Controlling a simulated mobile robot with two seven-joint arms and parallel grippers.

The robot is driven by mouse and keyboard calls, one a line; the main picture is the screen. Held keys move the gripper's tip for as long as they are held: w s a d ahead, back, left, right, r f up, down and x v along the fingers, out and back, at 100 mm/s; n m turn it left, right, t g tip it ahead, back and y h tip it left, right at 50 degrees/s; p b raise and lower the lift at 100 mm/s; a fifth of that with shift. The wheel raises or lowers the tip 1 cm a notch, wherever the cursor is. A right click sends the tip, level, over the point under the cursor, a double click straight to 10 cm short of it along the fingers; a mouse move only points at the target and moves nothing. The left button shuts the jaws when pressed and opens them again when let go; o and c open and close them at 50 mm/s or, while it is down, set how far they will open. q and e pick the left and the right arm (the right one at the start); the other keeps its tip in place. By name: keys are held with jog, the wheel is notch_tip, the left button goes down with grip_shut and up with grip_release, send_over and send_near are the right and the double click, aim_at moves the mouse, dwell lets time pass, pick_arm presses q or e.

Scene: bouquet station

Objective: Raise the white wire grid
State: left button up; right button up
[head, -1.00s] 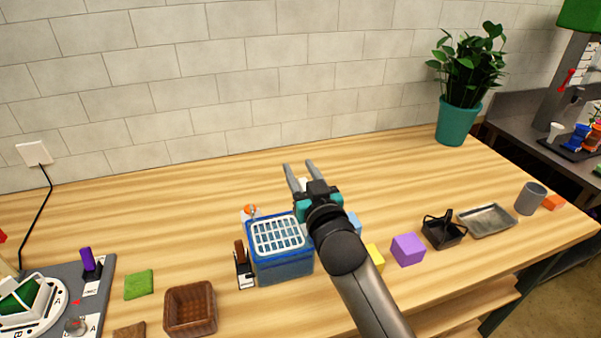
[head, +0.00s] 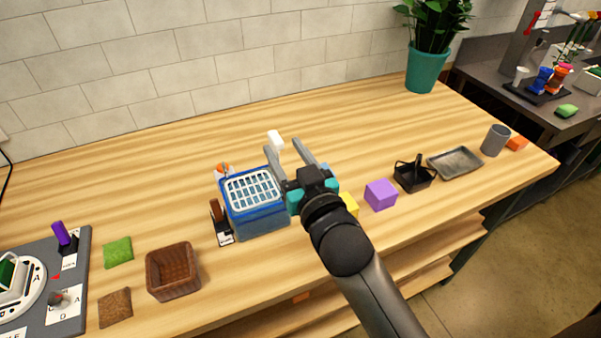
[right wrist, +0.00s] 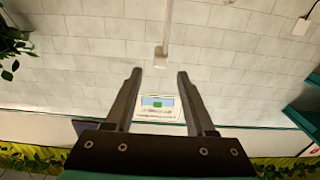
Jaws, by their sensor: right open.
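The white wire grid (head: 252,188) lies flat in the top of a blue crate (head: 259,221) on the wooden table, in the head view. My right gripper (head: 282,158) is open and empty, just right of and beyond the grid in the picture, with its fingers pointing away toward the wall. I see no contact with the grid. In the right wrist view, both fingers (right wrist: 158,75) stand apart with nothing between them, and the grid does not show. My left gripper is not in view.
A small white block (head: 275,139) appears just past the fingertips. A black stand with a brown part (head: 220,220) is close left of the crate, and a brown basket (head: 173,271) is farther left. A purple cube (head: 381,194) is to the right.

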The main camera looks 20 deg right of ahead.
jog(key=s, duration=0.6)
jog(key=shift+s+d, duration=0.15)
jog(key=shift+s, duration=0.05)
